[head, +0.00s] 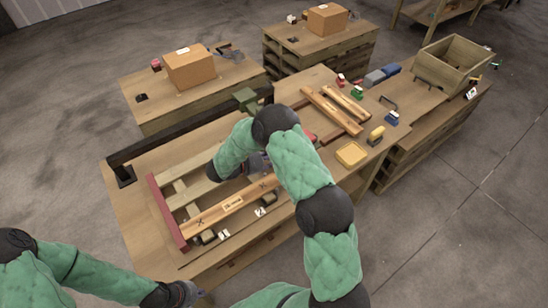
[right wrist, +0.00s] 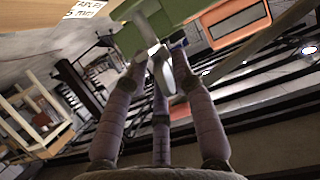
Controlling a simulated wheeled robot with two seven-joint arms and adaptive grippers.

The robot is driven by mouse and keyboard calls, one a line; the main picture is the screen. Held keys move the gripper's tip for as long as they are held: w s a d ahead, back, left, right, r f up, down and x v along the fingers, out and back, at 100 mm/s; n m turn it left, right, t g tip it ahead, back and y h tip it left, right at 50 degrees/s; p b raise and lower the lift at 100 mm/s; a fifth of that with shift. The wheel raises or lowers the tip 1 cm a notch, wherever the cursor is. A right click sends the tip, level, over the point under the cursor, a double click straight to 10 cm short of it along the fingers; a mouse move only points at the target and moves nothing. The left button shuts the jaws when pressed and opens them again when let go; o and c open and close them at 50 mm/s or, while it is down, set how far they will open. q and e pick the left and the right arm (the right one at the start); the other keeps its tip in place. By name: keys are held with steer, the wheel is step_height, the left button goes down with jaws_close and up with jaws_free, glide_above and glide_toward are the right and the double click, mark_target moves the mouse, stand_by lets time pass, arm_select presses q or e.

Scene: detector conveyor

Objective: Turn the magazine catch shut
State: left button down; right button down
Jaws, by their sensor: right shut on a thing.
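In the right wrist view, a pale metallic lever, which looks like the magazine catch (right wrist: 163,74), stands between my right gripper's fingertips (right wrist: 160,58). My right gripper is shut on it. A green body (right wrist: 132,36), probably the magazine, lies just behind the fingertips. In the head view a small green block (head: 247,98) stands by the dark rail; my right arm covers most of the area in front of it, and the catch is hidden there. My left gripper (head: 183,293) is low at the table's front left corner, away from the catch; its finger opening is not clear.
A wooden frame with a red end bar (head: 167,213) lies on the bench, with a long slat (head: 232,205) across it. Cardboard boxes (head: 190,68) stand behind.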

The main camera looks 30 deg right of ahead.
steer(key=shift+w+r+g, duration=0.1)
steer(key=shift+w+g, duration=0.05)
steer(key=shift+g, duration=0.15)
steer(key=m+g, duration=0.3)
steer(key=shift+w+p, duration=0.35)
steer(key=m+g, duration=0.1)
steer(key=m+g+y, duration=0.1)
steer(key=m+g, duration=0.1)
steer(key=m+g+y, duration=0.1)
steer(key=shift+w+d+b, duration=0.15)
steer(key=shift+w+b, duration=0.2)
steer(key=shift+b, duration=0.05)
steer(key=shift+w+r+m+g+y+p, duration=0.1)
steer(key=shift+m+g+y+p, duration=0.55)
steer(key=shift+m+g, duration=0.2)
steer(key=shift+w+d+m+g+y+p, duration=0.15)
steer(key=shift+m+g+y+p, duration=0.5)
steer(key=shift+p, duration=1.15)
